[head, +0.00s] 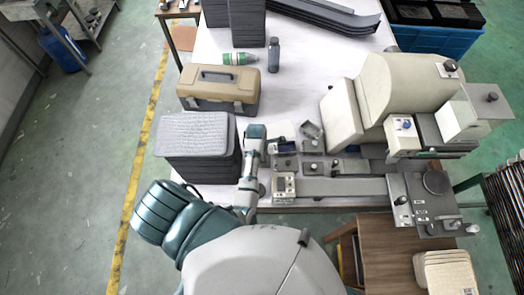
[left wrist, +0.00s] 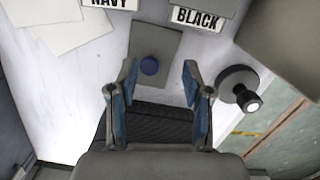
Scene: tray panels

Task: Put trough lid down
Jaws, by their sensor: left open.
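In the left wrist view, a grey plate with a round blue knob (left wrist: 149,66), which looks like the trough lid (left wrist: 158,40), lies just beyond my fingertips. A dark ribbed surface, perhaps the trough (left wrist: 150,125), shows below it between the fingers. Whether the lid is raised or flat I cannot tell. My left gripper (left wrist: 158,80) is open, its blue-padded fingers apart on either side of the knob's line, holding nothing. In the head view my left arm reaches to the small grey panels left of the machine; its fingertips are hard to make out. My right gripper is not in view.
A dark round knob (left wrist: 238,90) is right of the fingers. A cream machine (head: 405,85) stands right on the white table; a stack of grey trays (head: 195,135) and a tan toolbox (head: 218,90) are left.

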